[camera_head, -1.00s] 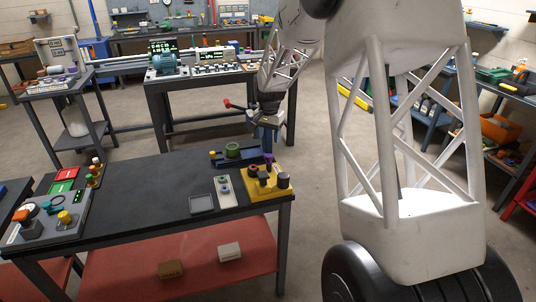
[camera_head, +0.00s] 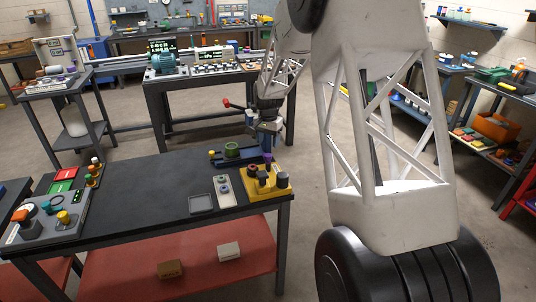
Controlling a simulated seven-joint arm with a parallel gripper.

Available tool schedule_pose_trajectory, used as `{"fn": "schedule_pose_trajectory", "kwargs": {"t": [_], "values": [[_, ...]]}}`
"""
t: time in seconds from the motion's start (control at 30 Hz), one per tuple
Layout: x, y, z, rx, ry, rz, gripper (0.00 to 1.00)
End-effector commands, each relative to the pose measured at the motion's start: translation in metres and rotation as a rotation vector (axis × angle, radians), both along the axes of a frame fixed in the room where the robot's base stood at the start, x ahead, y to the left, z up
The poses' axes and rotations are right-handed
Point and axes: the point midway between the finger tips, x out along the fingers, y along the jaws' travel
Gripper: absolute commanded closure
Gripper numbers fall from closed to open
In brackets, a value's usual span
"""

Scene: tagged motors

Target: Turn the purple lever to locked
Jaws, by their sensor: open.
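The purple lever (camera_head: 267,157) shows as a small upright purple piece at the back right of the dark workbench, just behind the yellow block. It is small, and its lock position cannot be read. My gripper (camera_head: 264,141) is open and points down just above the purple lever. The fingers partly overlap the lever's top in this view, so I cannot tell whether they touch it.
A blue base with a green ring (camera_head: 232,149) sits left of the lever. The yellow block (camera_head: 270,190) with dark knobs stands in front. A grey tray (camera_head: 201,204) and a pale two-button plate (camera_head: 223,190) lie to the left. The bench's middle is clear.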

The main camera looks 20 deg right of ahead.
Motion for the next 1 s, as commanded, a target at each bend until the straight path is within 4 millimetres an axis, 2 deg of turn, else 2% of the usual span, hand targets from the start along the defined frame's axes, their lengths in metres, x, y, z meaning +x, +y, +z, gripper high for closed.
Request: {"fn": "schedule_pose_trajectory", "kwargs": {"t": [0.3, 0.5, 0.93, 0.97, 1.0], "values": [[0.0, 0.0, -0.038, 0.0, 0.001, 0.0, 0.41], [0.0, 0.0, -0.056, 0.0, 0.0, 0.0, 0.41], [0.0, 0.0, -0.063, 0.0, 0.0, 0.0, 0.41], [0.0, 0.0, -0.063, -0.001, -0.001, 0.0, 0.43], [0.0, 0.0, -0.063, -0.001, -0.001, 0.0, 0.49]]}}
